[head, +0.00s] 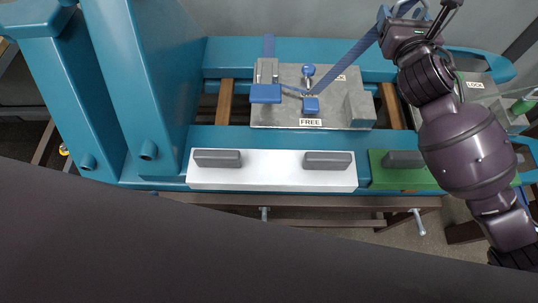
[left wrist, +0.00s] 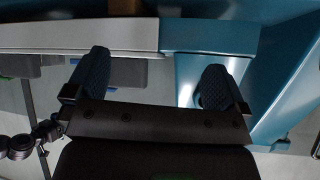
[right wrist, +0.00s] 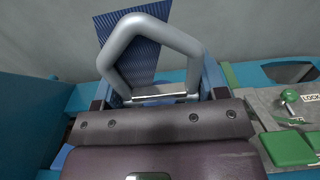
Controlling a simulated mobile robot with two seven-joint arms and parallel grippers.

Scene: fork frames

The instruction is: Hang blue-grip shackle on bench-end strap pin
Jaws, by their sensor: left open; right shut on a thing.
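The shackle (right wrist: 172,35), a bent grey metal loop, stands up from my right gripper (right wrist: 160,92), with a wide blue strap (right wrist: 150,65) behind it. My right gripper is shut on it; the jaws partly hide its lower end and grip. In the head view my right gripper (head: 400,18) is at the top right, above the bench. The blue strap (head: 348,68) slants up to it from the FREE plate. My left gripper (left wrist: 155,82) is open and empty, seen only in the left wrist view. I cannot tell which fitting is the bench-end strap pin.
The grey FREE plate (head: 340,108) carries a blue latch (head: 265,93) and a blue knob (head: 308,70). A white panel (head: 272,173) with two grey handles lies in front. Teal posts (head: 140,80) stand left. A green panel (head: 388,178) and LOCK plate (head: 476,88) are right.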

